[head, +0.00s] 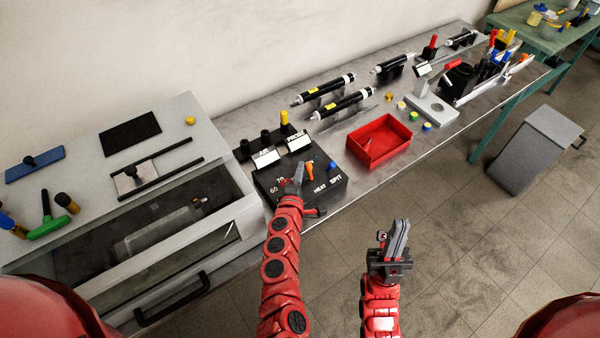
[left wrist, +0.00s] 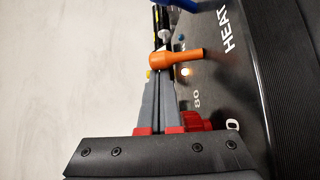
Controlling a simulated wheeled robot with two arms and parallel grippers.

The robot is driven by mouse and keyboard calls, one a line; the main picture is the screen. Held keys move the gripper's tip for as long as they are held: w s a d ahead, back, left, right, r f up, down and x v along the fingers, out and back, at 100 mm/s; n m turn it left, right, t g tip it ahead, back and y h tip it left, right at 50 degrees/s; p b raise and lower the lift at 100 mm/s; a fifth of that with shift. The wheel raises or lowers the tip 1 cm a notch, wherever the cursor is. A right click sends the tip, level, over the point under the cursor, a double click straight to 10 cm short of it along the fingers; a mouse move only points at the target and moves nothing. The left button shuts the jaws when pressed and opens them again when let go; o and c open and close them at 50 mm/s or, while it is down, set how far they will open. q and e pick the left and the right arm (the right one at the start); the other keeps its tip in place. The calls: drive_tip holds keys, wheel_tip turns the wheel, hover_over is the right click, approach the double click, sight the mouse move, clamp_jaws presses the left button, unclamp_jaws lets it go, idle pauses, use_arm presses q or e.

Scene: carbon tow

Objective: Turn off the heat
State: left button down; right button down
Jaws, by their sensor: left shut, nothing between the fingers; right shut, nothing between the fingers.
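My left gripper (head: 298,168) is shut and empty over the box, beside the orange lever. In the left wrist view, the lever (left wrist: 188,56) lies across just beyond the shut fingertips (left wrist: 166,74); I cannot tell whether they touch. A small orange-white light (left wrist: 187,71) glows near the lever. My right gripper (head: 399,235) is shut and empty, in front of the bench.
A red tray (head: 378,157) is right of the box. A grey glass-fronted cabinet (head: 180,160) is on the left. Black cylinders (head: 343,103) lie behind on the bench (head: 340,205). Open floor (head: 470,250) lies in front of the bench at right.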

use_arm(q)
drive_tip(key=shift+s+d+m+t+b, duration=0.2)
drive_tip(key=shift+m+t+b, duration=0.1)
drive_tip(key=shift+b, duration=0.95)
drive_tip(key=shift+s+d+f+t+b, duration=0.15)
drive_tip(key=shift+t+b, duration=0.15)
drive_tip(key=shift+b, duration=1.05)
drive_tip(key=shift+s+b, duration=0.25)
drive_tip(key=shift+b, duration=0.35)
drive_tip(key=shift+s+d+r+b, duration=0.2)
drive_tip(key=shift+s+d+b, duration=0.2)
drive_tip(key=shift+b, duration=0.1)
